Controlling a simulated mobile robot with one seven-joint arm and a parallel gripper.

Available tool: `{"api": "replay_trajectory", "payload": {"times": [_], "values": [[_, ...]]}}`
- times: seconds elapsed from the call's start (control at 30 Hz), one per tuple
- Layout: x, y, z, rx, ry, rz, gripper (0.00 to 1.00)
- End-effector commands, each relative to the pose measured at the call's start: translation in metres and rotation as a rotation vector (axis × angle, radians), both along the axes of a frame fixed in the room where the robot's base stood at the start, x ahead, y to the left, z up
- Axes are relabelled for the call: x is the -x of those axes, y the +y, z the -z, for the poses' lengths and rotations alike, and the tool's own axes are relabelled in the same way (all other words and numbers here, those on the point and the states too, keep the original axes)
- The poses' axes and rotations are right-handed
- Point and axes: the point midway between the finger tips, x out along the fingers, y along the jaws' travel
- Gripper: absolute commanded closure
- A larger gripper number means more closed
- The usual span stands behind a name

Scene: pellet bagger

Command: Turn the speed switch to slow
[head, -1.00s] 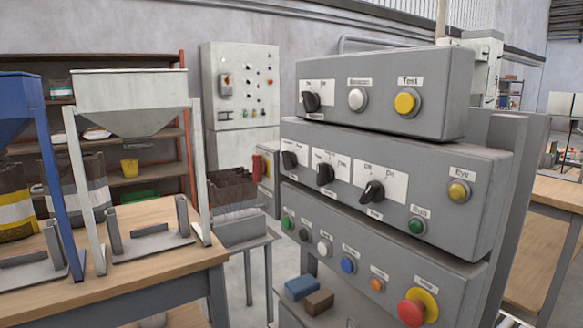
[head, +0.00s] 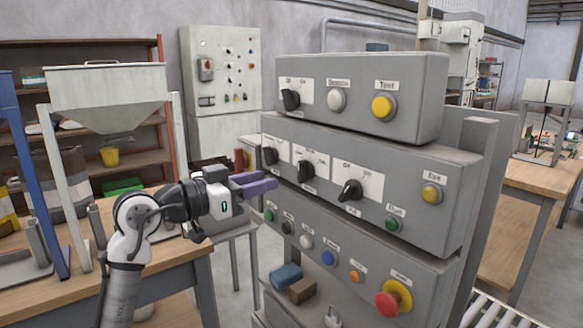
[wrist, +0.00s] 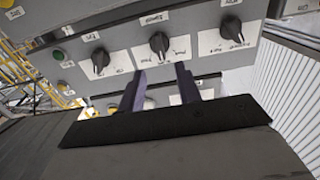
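Three black rotary switches sit in a row on the middle grey control box (head: 330,222): a left one (head: 271,156), a middle one (head: 306,171) and a right one (head: 351,190). Their labels are too small to read surely, so I cannot tell which is the speed switch. In the wrist view the row is turned around: the right one (wrist: 97,61), middle one (wrist: 159,43) and left one (wrist: 231,29). My gripper (head: 266,181) is at the left front of the panel, its purple fingers apart and empty. In the wrist view the fingers (wrist: 161,82) point towards the middle switch, not touching it.
The top box has another rotary switch (head: 290,99) and a yellow button (head: 383,106). The bottom box carries several buttons, including a red emergency knob (head: 388,303). Blue (head: 286,276) and brown (head: 302,290) blocks lie below. A hopper (head: 107,97) stands on a workbench at left.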

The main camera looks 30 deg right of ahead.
Motion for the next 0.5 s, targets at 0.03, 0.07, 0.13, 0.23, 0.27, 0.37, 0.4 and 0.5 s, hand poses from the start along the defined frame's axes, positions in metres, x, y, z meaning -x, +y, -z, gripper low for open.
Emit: {"api": "replay_trajectory", "payload": {"times": [0.03, 0.07, 0.13, 0.23, 0.27, 0.37, 0.4, 0.5], "values": [[0.000, -0.013, -0.003, -0.001, 0.001, 0.003, 0.66], [-0.001, -0.019, -0.003, -0.002, 0.001, 0.002, 0.66], [-0.002, -0.033, -0.003, -0.001, 0.001, 0.002, 0.66], [-0.004, -0.052, -0.003, 0.000, 0.000, 0.001, 0.66], [-0.004, -0.057, -0.003, 0.000, 0.000, 0.001, 0.66], [-0.006, -0.070, -0.002, 0.001, 0.001, -0.001, 0.66], [-0.006, -0.074, -0.002, 0.000, 0.001, -0.001, 0.66], [-0.007, -0.080, -0.001, 0.002, 0.000, -0.001, 0.66]]}}
